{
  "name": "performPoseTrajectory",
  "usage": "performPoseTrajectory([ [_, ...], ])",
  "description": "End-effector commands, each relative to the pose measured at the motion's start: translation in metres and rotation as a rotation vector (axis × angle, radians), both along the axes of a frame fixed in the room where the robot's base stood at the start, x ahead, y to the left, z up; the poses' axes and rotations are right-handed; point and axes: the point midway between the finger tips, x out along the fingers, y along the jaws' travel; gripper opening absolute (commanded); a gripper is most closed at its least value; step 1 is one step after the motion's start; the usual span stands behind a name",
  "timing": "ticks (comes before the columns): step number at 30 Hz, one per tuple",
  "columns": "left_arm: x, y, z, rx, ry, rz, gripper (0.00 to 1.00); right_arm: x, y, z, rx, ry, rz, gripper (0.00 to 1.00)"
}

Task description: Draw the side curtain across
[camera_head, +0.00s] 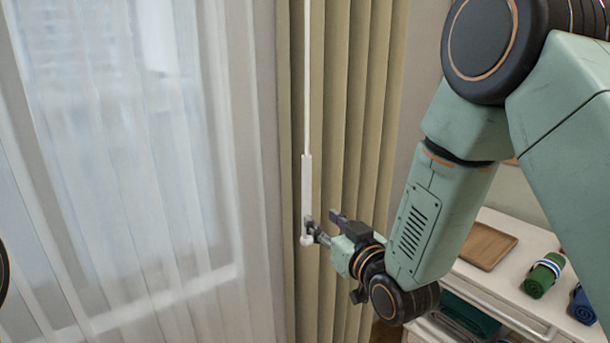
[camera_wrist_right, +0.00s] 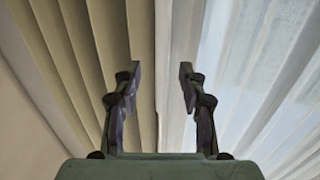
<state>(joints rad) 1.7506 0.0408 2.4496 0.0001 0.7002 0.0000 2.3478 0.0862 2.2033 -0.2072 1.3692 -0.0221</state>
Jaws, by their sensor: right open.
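The side curtain (camera_head: 345,110) is beige and hangs gathered in tall folds in the middle of the head view. In the right wrist view its folds (camera_wrist_right: 95,45) fill the upper left. A thin white pull wand (camera_head: 307,185) hangs upright in front of its left part, with a thicker handle at the bottom. My right gripper (camera_head: 322,224) is at the lower end of this handle, with its fingers apart. In the right wrist view the two fingers (camera_wrist_right: 159,75) stand open, and I cannot make out the wand clearly between them. My left gripper is out of view.
A sheer white curtain (camera_head: 130,170) covers the bright window at the left. At the lower right, a white cabinet (camera_head: 505,262) bears a wooden tray (camera_head: 487,246), a green roll (camera_head: 544,275) and a blue roll (camera_head: 583,306). My right arm spans the space before it.

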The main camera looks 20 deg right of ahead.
Motion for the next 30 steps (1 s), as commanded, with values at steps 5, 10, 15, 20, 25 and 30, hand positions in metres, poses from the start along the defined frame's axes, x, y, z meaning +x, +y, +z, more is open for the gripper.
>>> performPoseTrajectory([
  [5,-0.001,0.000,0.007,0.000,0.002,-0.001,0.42,0.007,0.007,0.025,-0.003,-0.055,0.008,0.42],
  [10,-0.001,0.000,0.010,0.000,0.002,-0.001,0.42,0.027,0.013,0.024,-0.004,-0.054,0.009,0.42],
  [15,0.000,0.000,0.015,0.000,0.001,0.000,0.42,0.052,0.017,0.024,-0.001,-0.053,0.009,0.42],
  [20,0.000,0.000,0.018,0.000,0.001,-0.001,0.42,0.070,0.018,0.023,-0.001,-0.053,0.008,0.42],
  [25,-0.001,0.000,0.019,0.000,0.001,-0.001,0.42,0.079,0.019,0.022,0.000,-0.051,0.008,0.42],
  [30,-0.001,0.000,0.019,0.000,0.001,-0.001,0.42,0.081,0.018,0.022,0.000,-0.051,0.008,0.42],
])
